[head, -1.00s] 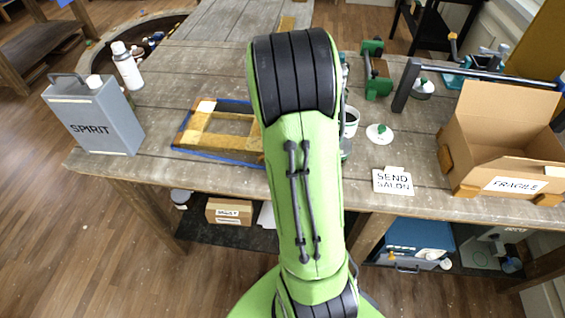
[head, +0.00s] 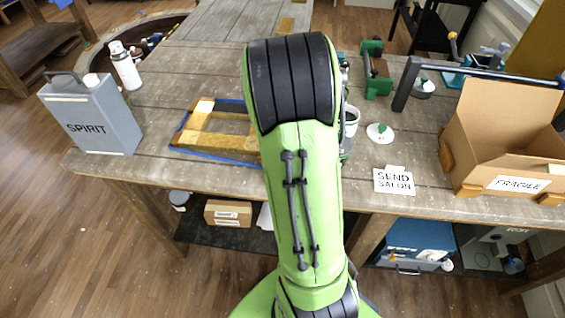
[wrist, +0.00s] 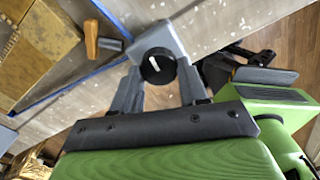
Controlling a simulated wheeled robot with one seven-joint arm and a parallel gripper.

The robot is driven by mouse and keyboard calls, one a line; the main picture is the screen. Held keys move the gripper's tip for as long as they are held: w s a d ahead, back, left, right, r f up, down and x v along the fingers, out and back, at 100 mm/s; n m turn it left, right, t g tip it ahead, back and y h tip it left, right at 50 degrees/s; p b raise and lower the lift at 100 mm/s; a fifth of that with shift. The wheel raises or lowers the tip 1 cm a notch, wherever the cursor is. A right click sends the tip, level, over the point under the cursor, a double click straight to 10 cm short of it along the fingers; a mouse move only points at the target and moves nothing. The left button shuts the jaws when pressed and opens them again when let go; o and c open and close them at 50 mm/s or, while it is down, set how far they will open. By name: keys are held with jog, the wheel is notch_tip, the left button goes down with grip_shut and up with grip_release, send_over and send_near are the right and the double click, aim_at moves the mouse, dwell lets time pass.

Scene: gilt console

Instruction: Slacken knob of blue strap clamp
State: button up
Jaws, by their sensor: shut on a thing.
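The blue strap (head: 212,158) runs around a gilt frame (head: 189,140) lying flat on the workbench; my arm hides the frame's right part in the head view. In the wrist view, the blue strap (wrist: 74,88) leads up to the grey clamp body (wrist: 155,40) at a corner of the frame. The clamp's round black knob (wrist: 157,66) carries a white pointer mark. My gripper (wrist: 158,75) is shut on the knob, with one grey finger on each side. In the head view my gripper is hidden behind my arm.
A grey SPIRIT can (head: 92,120) and a spray can (head: 126,66) stand left of the frame. A SEND SALON card (head: 394,181) and an open FRAGILE carton (head: 505,140) are at right. A small wooden-handled tool (wrist: 91,38) lies beside the clamp.

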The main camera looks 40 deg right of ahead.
jog(key=shift+n, duration=0.5)
jog(key=o, duration=1.1)
jog(key=shift+c, duration=0.2)
notch_tip(320, 180, up, 16)
jog(key=p, duration=0.3)
jog(key=shift+f, duration=0.1)
